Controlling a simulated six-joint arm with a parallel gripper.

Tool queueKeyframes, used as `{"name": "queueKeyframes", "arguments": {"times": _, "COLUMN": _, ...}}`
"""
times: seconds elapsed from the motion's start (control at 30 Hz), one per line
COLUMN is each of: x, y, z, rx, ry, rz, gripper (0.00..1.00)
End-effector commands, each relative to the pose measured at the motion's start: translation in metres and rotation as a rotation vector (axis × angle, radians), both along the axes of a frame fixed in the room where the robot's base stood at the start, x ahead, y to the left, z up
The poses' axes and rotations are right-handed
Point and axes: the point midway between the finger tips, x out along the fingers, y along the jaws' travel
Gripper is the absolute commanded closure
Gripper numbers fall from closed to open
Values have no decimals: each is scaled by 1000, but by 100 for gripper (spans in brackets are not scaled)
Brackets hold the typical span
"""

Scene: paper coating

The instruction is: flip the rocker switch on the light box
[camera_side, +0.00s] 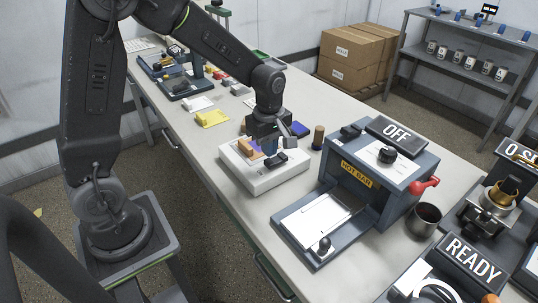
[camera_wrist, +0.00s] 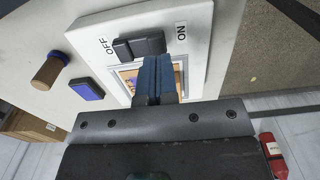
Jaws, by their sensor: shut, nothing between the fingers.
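The light box (camera_side: 262,181) is a white box on the bench in the side view, and its top fills the upper middle of the wrist view (camera_wrist: 196,60). Its dark rocker switch (camera_wrist: 140,45) lies between a printed OFF on the left and ON on the right; it also shows in the side view (camera_side: 275,159). I cannot tell which half is pressed down. My gripper (camera_wrist: 155,62) is shut and empty, its blue-grey fingers over the framed panel, tips close beside the switch. Contact is unclear. In the side view my gripper (camera_side: 267,145) is low over the box.
A wooden-handled cylinder (camera_wrist: 50,70) and a blue pad (camera_wrist: 87,89) stand beside the box.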

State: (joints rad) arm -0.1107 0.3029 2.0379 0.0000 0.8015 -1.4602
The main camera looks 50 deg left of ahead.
Motion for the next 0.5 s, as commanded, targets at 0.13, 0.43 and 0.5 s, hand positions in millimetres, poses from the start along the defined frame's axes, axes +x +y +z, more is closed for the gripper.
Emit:
{"name": "queueKeyframes", "arguments": {"times": 0.13, "x": 0, "y": 0, "z": -19, "rx": 0, "ry": 2, "rz": 0, "gripper": 100}}
{"name": "queueKeyframes", "arguments": {"times": 0.43, "x": 0, "y": 0, "z": -29, "rx": 0, "ry": -1, "rz": 0, "gripper": 100}}
{"name": "queueKeyframes", "arguments": {"times": 0.5, "x": 0, "y": 0, "z": -29, "rx": 0, "ry": -1, "rz": 0, "gripper": 100}}
